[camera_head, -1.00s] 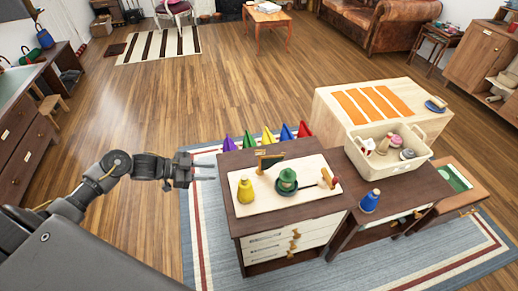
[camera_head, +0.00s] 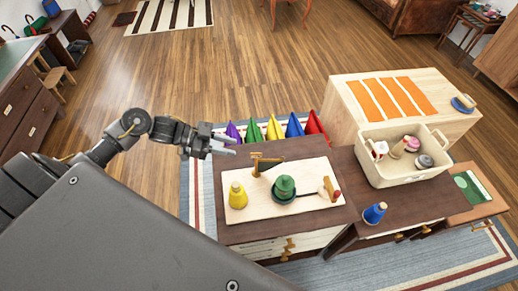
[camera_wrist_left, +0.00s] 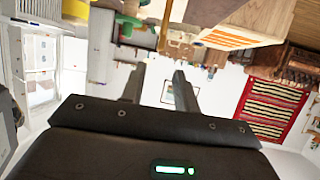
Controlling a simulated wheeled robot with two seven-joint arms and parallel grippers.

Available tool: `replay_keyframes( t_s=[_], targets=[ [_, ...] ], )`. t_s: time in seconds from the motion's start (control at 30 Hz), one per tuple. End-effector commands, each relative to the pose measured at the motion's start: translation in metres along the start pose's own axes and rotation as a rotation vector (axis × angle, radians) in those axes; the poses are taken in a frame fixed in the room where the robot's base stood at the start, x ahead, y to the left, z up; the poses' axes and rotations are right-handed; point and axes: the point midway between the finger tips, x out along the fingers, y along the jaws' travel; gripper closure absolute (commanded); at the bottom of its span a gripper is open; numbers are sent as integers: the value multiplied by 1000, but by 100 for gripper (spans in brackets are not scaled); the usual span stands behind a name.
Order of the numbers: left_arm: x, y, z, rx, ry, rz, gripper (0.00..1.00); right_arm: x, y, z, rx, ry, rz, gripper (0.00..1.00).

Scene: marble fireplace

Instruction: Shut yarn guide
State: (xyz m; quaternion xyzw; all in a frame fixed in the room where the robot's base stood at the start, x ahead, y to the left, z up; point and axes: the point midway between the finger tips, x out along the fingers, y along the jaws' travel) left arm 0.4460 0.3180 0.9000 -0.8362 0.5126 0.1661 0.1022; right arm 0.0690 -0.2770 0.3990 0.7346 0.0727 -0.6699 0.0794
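A cream board (camera_head: 240,211) lies on the dark wooden cabinet. What looks like the yarn guide, a small wooden arm on a post (camera_head: 262,165), stands at the board's back edge; its exact hinge position is hard to tell. A green cone on a dark round base (camera_head: 284,187) and a yellow cone (camera_head: 237,196) stand on the board. My left gripper (camera_head: 234,147) is left of and behind the guide, apart from it and empty. Its two fingers stand apart in the left wrist view (camera_wrist_left: 158,70). My right gripper is not in view.
A wooden piece with a red end (camera_head: 329,190) is at the board's right. A blue cone (camera_head: 375,212) and a cream bin of spools (camera_head: 402,170) stand on the lower right unit. Several coloured cones (camera_head: 274,129) stand behind the cabinet. Floor is open at the back left.

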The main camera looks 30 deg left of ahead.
Motion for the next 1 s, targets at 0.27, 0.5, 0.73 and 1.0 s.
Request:
replay_keyframes(
  t_s=[0.27, 0.5, 0.73, 1.0],
  targets=[
    [44, 1, -2, -5, 4, -4, 69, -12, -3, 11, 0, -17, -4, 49],
    [84, 0, -1, -3, 3, -2, 69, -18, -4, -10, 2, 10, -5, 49],
    [100, 0, 0, -1, 0, -1, 69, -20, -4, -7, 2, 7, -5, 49],
    [101, 0, 1, 0, -1, -1, 69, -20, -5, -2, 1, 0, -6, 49]
  ],
)
